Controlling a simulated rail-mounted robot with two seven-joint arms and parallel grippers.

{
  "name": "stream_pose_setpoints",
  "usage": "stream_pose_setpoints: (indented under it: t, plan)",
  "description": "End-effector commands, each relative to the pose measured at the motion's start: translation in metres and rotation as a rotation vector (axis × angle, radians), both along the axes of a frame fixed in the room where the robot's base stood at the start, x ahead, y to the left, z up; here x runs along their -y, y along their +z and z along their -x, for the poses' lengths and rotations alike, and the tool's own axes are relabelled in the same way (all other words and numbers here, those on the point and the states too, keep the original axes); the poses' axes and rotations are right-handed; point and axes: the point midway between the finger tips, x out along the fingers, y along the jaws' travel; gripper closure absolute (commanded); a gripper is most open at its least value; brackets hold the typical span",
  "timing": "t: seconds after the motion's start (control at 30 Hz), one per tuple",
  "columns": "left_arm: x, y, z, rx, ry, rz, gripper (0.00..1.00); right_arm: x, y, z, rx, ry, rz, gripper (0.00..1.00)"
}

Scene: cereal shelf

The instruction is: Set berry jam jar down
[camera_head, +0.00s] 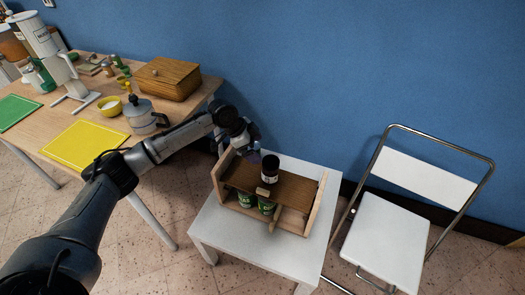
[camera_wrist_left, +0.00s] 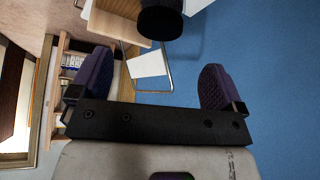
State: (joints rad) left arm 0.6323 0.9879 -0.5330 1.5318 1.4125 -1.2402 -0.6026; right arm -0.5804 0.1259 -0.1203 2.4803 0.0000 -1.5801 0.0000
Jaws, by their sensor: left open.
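A dark jar with a black lid and a pale label (camera_head: 269,170), which I take to be the berry jam jar, stands upright on top of the small wooden shelf (camera_head: 240,178). My left gripper (camera_head: 252,150) is just left of the jar, apart from it. In the left wrist view my left gripper (camera_wrist_left: 156,85) has its purple-padded fingers wide apart with nothing between them. A black round shape (camera_wrist_left: 160,22), likely the jar, lies beyond the fingertips there. My right gripper is not in view.
Green-labelled cans (camera_head: 246,200) stand in the shelf's lower level. The shelf sits on a white table (camera_head: 215,228). A white folding chair (camera_head: 390,235) stands to the right. A wooden table with a moka pot (camera_head: 140,112) and a wooden box (camera_head: 168,78) is at left.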

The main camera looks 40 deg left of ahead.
Motion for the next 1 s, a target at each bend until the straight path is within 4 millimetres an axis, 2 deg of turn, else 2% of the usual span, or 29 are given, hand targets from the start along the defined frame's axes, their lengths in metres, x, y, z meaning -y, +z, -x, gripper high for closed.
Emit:
stream_pose_setpoints:
  t: [0.1,0.27,1.0]
  plan:
    - [-0.005,0.010,0.005,-0.002,0.000,-0.001,0.05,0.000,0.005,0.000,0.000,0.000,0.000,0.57]
    - [-0.008,0.016,0.008,-0.002,0.000,0.001,0.05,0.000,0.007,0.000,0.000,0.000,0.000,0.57]
    - [-0.008,0.016,0.008,-0.018,0.033,0.014,0.05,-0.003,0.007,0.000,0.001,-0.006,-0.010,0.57]
